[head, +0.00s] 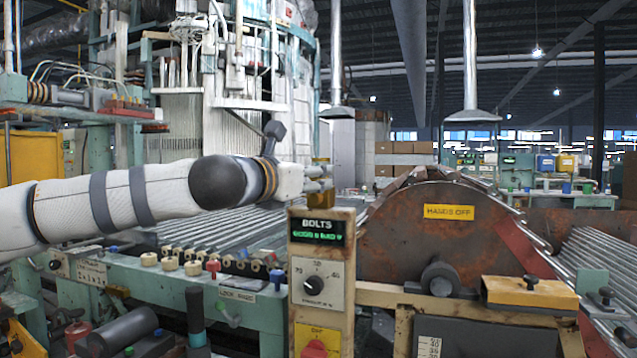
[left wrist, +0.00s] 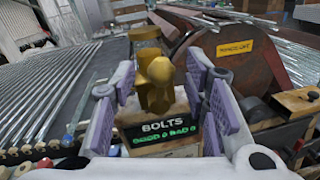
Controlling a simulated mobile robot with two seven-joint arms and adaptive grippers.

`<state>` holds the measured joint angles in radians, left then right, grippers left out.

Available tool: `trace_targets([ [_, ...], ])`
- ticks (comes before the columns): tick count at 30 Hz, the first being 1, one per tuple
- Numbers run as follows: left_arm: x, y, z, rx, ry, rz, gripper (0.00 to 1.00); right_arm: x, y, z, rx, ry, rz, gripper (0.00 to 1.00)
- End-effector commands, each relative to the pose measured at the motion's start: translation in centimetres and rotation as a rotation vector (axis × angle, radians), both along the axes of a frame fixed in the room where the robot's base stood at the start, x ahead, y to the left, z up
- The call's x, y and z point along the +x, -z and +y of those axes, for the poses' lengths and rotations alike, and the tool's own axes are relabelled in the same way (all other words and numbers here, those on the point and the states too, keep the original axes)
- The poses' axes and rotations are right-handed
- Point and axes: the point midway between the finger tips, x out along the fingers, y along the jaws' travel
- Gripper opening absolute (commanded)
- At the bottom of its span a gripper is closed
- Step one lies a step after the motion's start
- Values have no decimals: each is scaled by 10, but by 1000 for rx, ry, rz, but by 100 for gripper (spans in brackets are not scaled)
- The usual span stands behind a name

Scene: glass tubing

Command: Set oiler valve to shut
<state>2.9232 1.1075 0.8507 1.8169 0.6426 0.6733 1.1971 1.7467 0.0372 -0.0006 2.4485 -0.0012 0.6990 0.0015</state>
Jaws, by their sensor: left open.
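The oiler valve (left wrist: 157,82) is a brass-coloured fitting with a rounded knob, standing at the top of the BOLTS box in the left wrist view. A clear jar-like part with a brass-coloured cap (left wrist: 145,33) shows behind it. My left gripper (left wrist: 160,92) is open, with a pad on each side of the valve; I cannot tell whether either pad touches it. In the head view my left gripper (head: 318,178) is just above the BOLTS box, and it mostly hides the valve. My right gripper is not in view.
The BOLTS box (head: 321,238) has a lit display, a dial (head: 314,285) and a red knob (head: 315,348) on yellow. A rusty drum guard marked HANDS OFF (head: 400,235) stands to the right. Glass tubes lie on rollers at left and in a rack (head: 605,260) at right.

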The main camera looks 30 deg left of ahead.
Motion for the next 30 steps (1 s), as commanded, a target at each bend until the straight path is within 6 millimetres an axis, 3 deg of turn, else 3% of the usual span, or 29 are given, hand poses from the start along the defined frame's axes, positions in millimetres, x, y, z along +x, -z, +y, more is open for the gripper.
trace_targets([
  [4,16,-2,1,2,0,-2,41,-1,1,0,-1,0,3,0],
  [12,19,-3,1,2,2,-4,41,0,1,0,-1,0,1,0],
  [13,19,-4,1,2,2,-4,39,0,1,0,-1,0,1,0],
  [18,19,-3,1,2,2,-4,1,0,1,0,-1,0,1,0],
  [30,18,-6,-1,45,1,3,0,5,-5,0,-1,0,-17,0],
])
